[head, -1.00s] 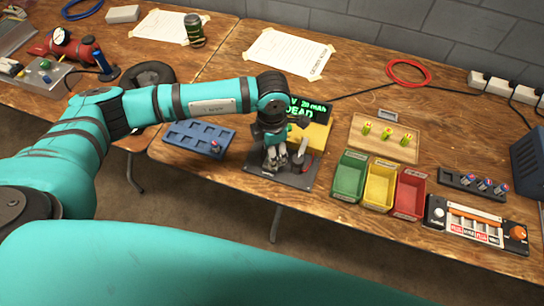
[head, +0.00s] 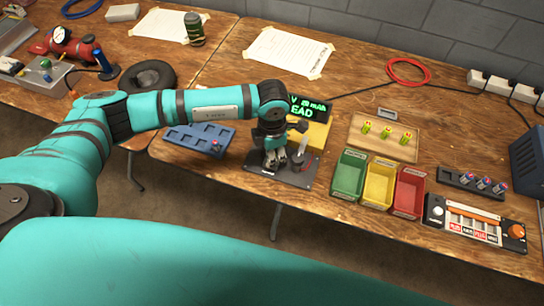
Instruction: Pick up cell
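My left gripper (head: 275,160) points down over the dark tester plate (head: 262,170). Its fingertips are small and close together, so I cannot tell whether they are open or hold a cell. One cell (head: 216,145) stands in the right end of the blue tray (head: 181,140), left of the gripper. Three yellow-green cells (head: 385,133) stand on a wooden board (head: 362,149). Three grey-and-red cells (head: 484,183) sit in a black rack (head: 456,183) at the right. My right gripper is not in view.
Green (head: 348,177), yellow (head: 379,187) and red (head: 408,195) bins stand right of the tester. A post with a pale lever (head: 302,155) stands close to the gripper. A meter box (head: 474,222) lies at the front right.

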